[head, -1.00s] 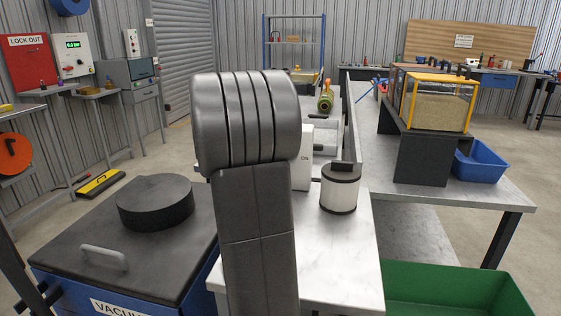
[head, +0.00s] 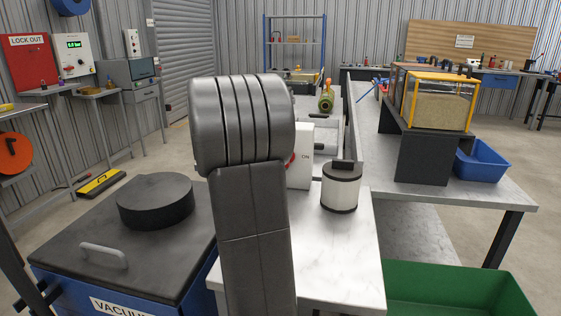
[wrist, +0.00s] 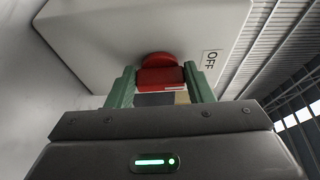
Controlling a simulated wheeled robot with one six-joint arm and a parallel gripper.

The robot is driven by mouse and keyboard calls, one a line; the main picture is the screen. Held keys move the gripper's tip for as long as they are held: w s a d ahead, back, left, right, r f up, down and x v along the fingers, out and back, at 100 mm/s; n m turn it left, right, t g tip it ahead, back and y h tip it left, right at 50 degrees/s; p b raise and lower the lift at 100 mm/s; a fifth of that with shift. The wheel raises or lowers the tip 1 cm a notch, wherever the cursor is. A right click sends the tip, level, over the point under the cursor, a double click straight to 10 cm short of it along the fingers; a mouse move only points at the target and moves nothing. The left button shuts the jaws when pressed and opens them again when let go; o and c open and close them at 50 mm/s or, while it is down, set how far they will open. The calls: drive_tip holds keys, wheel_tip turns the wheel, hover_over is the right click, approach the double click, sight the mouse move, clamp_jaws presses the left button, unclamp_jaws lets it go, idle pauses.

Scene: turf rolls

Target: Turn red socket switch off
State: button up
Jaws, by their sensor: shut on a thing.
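The red socket switch (wrist: 160,59) is on the face of a white box (wrist: 110,40) in the wrist view. It has a round base and a block-like handle. My gripper (wrist: 160,76) has its green fingers on either side of the handle and is shut on it. An "OFF" label (wrist: 210,60) is to the right of the switch. In the head view the white box (head: 303,172) stands on a metal bench, with an "ON" label and a sliver of red (head: 291,160) showing. My arm hides the rest of the switch and my gripper there.
A white canister with a black lid (head: 340,190) stands on the metal bench (head: 335,255), right of the box. A blue vacuum unit with a black top (head: 60,240) is at the left. A green bin (head: 455,285) is at the lower right.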

drive_tip(key=o, duration=1)
drive_tip(key=v, duration=1.3)
drive_tip(key=shift+s+a, duration=0.25)
drive_tip(key=shift+s, duration=0.1)
drive_tip(key=shift+w+f, duration=0.1)
drive_tip(key=x, duration=1.3)
drive_tip(key=shift+w+d, duration=0.25)
drive_tip(key=shift+w, duration=0.05)
drive_tip(key=shift+s, duration=0.1)
